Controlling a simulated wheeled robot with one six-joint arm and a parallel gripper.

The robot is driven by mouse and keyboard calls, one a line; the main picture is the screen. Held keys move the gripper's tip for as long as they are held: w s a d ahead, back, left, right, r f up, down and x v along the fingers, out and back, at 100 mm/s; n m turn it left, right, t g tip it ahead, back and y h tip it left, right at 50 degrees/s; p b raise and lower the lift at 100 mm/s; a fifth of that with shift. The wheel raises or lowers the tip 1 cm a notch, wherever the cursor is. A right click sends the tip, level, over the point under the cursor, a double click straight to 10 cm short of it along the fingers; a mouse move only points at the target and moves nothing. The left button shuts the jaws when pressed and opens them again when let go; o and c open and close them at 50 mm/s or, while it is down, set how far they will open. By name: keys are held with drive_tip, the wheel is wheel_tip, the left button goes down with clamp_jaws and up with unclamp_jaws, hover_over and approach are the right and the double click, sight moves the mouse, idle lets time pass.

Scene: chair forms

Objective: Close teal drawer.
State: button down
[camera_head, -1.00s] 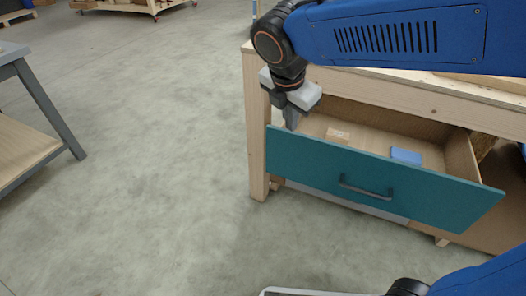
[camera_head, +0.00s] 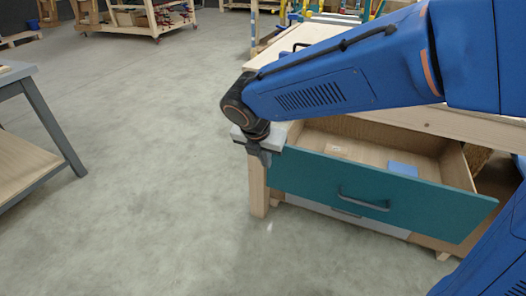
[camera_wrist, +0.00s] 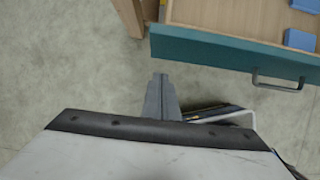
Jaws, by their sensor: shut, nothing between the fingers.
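The teal drawer (camera_head: 385,192) is pulled out of the wooden workbench, its front standing well clear of the frame. It has a grey bar handle (camera_head: 362,201). A blue block (camera_head: 402,169) and a small pale item (camera_head: 335,149) lie inside. My gripper (camera_head: 265,159) is shut and empty, pointing down by the drawer front's left end. In the wrist view the closed fingertips (camera_wrist: 161,82) are just outside the teal front (camera_wrist: 225,50), over the floor, and the handle (camera_wrist: 278,84) is off to the right. Whether the fingers touch the front is unclear.
The wooden workbench (camera_head: 258,186) stands at the right, with a grey lower drawer front (camera_head: 345,213) under the teal one. A grey-legged table (camera_head: 50,125) is at the left. The floor (camera_head: 150,180) between them is clear. A wheeled cart (camera_head: 135,18) stands far back.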

sight(291, 125)
drive_tip(key=shift+w+d+f, duration=0.15)
drive_tip(key=shift+w+d, duration=0.05)
drive_tip(key=shift+w, duration=0.5)
drive_tip(key=shift+w+d+f, duration=0.1)
drive_tip(key=shift+w+d, duration=0.15)
drive_tip(key=shift+w, duration=0.45)
drive_tip(key=shift+w+d+f, duration=0.15)
drive_tip(key=shift+w+d, duration=0.05)
drive_tip(key=shift+w, duration=0.5)
drive_tip(key=w+d, duration=0.2)
drive_tip(key=w, duration=0.4)
drive_tip(key=w+d, duration=0.2)
drive_tip(key=w, duration=0.4)
drive_tip(key=w+d, duration=0.2)
drive_tip(key=w, duration=0.4)
